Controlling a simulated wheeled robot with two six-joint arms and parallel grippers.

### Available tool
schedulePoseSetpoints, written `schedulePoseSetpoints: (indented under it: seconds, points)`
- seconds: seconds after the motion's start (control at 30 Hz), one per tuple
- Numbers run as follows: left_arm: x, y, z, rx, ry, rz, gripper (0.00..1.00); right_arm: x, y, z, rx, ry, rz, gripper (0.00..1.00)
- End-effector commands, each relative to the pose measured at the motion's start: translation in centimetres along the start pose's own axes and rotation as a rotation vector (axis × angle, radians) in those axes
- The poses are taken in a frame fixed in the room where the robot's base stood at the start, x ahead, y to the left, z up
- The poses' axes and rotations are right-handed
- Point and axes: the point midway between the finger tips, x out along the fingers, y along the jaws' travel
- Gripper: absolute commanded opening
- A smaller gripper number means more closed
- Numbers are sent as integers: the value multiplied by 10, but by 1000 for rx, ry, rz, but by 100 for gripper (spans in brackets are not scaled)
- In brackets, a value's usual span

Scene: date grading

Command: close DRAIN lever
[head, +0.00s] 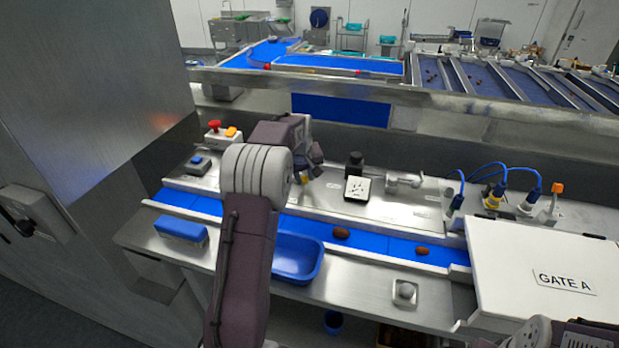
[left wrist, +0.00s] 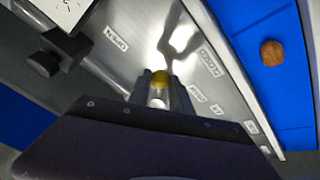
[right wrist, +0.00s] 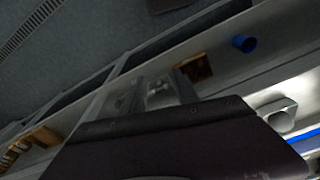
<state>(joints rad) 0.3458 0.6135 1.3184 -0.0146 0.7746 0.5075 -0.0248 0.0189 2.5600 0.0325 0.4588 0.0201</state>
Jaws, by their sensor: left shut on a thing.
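My left gripper (head: 313,170) is over the steel panel behind the blue belt, partly hidden by my own arm in the head view. In the left wrist view its fingers (left wrist: 161,88) are shut on a small yellow-ended piece (left wrist: 160,77), which I take to be the DRAIN lever's handle. Its lower part is hidden between the fingers, so its angle is unclear. Small labels (left wrist: 208,61) lie on the panel around it, too blurred to read surely. My right gripper (right wrist: 158,92) is open and empty, away from the panel, above the floor and a shelf.
A white dial box (head: 357,189) and a metal valve fitting (head: 404,181) stand right of the left gripper. The blue belt (head: 374,242) carries brown dates (head: 341,233). A blue tray (head: 298,258) sits in front. The GATE A cover (head: 545,270) fills the right.

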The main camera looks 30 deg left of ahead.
Motion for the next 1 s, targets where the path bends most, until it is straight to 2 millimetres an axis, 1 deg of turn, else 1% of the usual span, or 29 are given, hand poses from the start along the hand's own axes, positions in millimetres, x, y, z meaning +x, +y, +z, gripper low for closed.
schedulePoseSetpoints:
  seconds: [0.03,0.1,0.37,0.6,0.8,1.0]
  points:
    - [1,-6,0,34,-12,11,0,0,0,0,0,0,0,36]
    - [0,-9,0,94,-25,37,0,-1,0,0,0,0,0,36]
    - [-2,-22,-3,315,-70,131,0,-4,0,0,0,0,0,36]
    - [-3,-31,-8,494,-108,204,0,-12,0,-1,0,0,0,36]
    - [-3,-36,-11,604,-130,250,0,-18,0,-2,0,0,0,36]
    - [-2,-39,-13,673,-144,278,0,-22,0,-2,0,0,0,36]
